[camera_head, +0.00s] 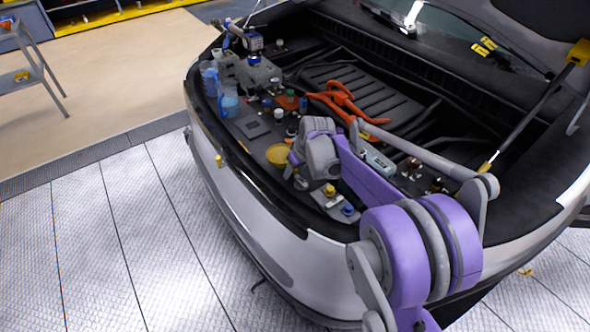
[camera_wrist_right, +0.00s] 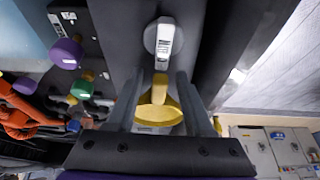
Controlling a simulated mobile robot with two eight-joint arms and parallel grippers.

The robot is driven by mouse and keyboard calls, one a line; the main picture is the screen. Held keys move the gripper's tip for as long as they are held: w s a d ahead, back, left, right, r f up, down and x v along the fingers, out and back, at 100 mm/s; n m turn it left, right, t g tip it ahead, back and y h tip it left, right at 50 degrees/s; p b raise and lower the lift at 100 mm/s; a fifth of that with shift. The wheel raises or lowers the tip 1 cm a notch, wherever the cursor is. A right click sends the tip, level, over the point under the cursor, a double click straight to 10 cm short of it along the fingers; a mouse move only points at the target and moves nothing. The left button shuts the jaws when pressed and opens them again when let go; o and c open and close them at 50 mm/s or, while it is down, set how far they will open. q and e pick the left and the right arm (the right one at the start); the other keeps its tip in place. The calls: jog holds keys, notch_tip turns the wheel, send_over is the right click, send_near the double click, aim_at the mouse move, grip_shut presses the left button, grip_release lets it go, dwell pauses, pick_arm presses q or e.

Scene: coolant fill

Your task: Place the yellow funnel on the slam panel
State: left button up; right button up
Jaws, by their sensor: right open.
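The yellow funnel (camera_head: 278,155) is at the front of the open engine bay, its round yellow mouth showing in the head view. The dark slam panel (camera_head: 247,166) runs along the front edge of the bay; whether the funnel touches it I cannot tell. My right gripper (camera_head: 293,168) is beside the funnel in the head view. In the right wrist view, its two grey fingers are apart, with the yellow funnel (camera_wrist_right: 158,116) showing between them. They are not closed on it. My left gripper is not in view.
Blue bottles (camera_head: 229,100) stand at the bay's left. Several small coloured caps are around the bay. A support strut (camera_head: 530,105) rises at the right. The floor at left is clear.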

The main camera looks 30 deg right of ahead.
jog(key=v, duration=1.1)
jog(key=s+a+f, duration=0.4)
jog(key=s+a, duration=0.4)
jog(key=s, duration=0.3)
jog(key=s+a+f+m, duration=0.1)
jog(key=s+a+f, duration=0.4)
jog(key=s, duration=0.7)
jog(key=a+p, duration=0.1)
jog(key=a, duration=0.1)
jog(key=shift+a+f+t, duration=0.3)
jog(key=shift+a+t, duration=0.1)
jog(key=shift+s, duration=0.1)
jog(key=shift+d, duration=0.15)
